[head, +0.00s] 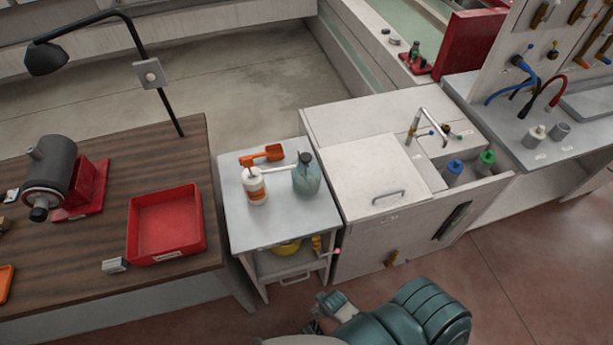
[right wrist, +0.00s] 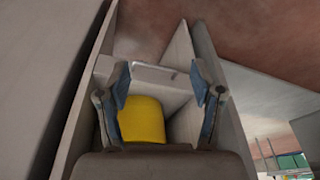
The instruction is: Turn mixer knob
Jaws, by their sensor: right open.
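A yellow object (head: 287,247) sits on the shelf under the top of a small grey stand (head: 268,225). A small yellow-brown part (head: 317,244) shows at its right; I cannot tell for sure whether either is the mixer or its knob. My right gripper (head: 322,308) is in front of and below the stand, apart from it. In the right wrist view my right gripper (right wrist: 160,85) is open, with a yellow block (right wrist: 142,120) showing between and beyond its fingers, inside a grey frame. Nothing is seen held. My left gripper is out of view.
A white bottle (head: 256,187), a blue-green jug (head: 307,176) and an orange scoop (head: 262,155) are on the stand's top. A wooden bench with a red tray (head: 166,222) is at left. A white cabinet (head: 390,242) stands close at right. Floor is clear at lower right.

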